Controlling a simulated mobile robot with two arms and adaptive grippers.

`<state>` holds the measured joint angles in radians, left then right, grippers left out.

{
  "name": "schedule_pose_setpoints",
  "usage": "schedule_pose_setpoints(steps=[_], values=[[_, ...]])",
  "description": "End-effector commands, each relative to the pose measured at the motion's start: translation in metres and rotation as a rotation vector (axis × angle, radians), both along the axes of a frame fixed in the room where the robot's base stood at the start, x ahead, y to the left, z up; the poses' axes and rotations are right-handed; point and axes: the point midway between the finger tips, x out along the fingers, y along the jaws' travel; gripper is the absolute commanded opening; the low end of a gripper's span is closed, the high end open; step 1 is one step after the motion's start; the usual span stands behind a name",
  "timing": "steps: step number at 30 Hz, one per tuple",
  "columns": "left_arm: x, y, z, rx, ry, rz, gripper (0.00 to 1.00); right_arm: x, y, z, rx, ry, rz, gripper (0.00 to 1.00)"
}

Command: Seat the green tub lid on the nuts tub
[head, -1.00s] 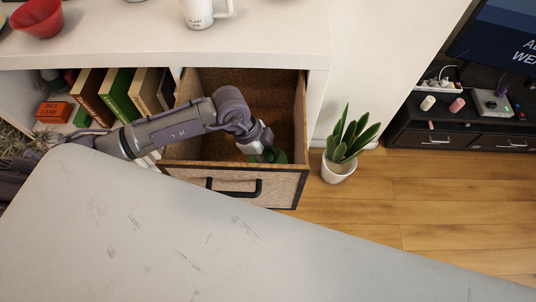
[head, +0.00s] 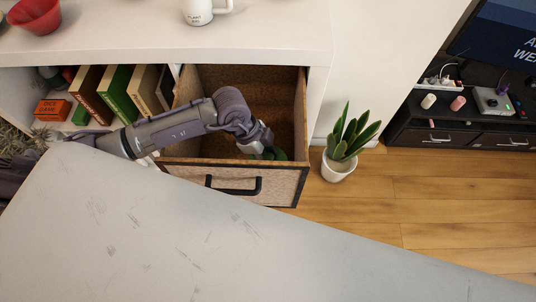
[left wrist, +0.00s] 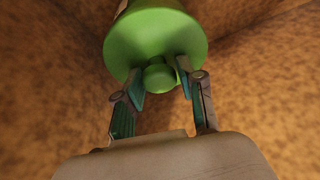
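The green tub lid (left wrist: 140,40) fills the upper middle of the left wrist view, with its round knob (left wrist: 159,77) towards me. My left gripper (left wrist: 161,82) has its fingertips on either side of the knob, close against it, and looks shut on it. Beyond the lid, a bit of a green body with a pale label (left wrist: 122,6) shows, perhaps the nuts tub; I cannot tell whether lid and tub touch. In the head view the left gripper (head: 262,146) reaches into the open drawer, where green (head: 275,154) shows beside it. My right gripper is not in view.
The drawer's front (head: 284,186) with its black handle (head: 233,186) and its wooden walls (head: 300,115) surround the gripper. A white shelf top (head: 120,42) lies above it. A grey-white surface (head: 190,245) is in front. A potted plant (head: 338,169) stands on the right.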

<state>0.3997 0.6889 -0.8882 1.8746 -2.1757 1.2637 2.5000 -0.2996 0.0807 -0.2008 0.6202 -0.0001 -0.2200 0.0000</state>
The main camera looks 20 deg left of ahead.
Motion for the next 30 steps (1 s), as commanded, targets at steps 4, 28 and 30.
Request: schedule_pose_setpoints(steps=[4,28,30], values=[[-0.0002,0.0000,-0.0001,0.001,0.001,0.000,0.40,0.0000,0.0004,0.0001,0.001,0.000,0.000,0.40],[-0.0002,0.0013,0.0032,0.001,0.000,0.000,0.69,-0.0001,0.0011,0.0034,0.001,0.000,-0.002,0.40],[-0.0003,0.0027,0.0075,0.001,0.000,0.001,0.69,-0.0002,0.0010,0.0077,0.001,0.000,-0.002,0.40]])
